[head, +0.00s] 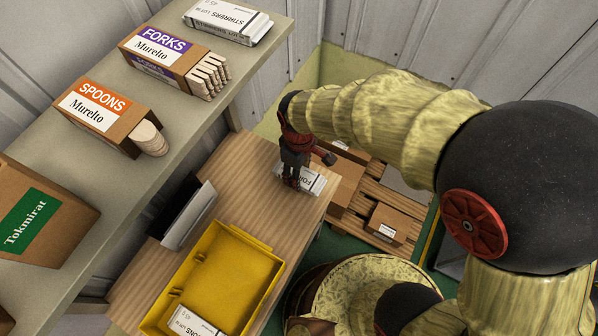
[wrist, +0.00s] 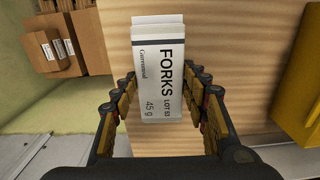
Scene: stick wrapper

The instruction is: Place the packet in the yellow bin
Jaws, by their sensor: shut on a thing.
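My gripper (head: 292,184) points down over the far right end of the wooden table and is shut on a white packet (head: 314,183). In the wrist view the packet (wrist: 158,70) is labelled FORKS and lies between the two fingers (wrist: 162,84). I cannot tell whether it is clear of the table top. The yellow bin (head: 230,270) is on the nearer part of the table, lower left of my gripper, and holds another white packet (head: 192,322) at its near end. The bin's edge shows at the right of the wrist view (wrist: 302,85).
A dark upright panel (head: 190,216) stands left of the bin. A shelf (head: 200,130) at the left bears FORKS (head: 165,58) and SPOONS (head: 108,112) boxes. Cardboard boxes (head: 388,222) sit on a pallet at right. The wooden table (head: 238,185) is bare between packet and bin.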

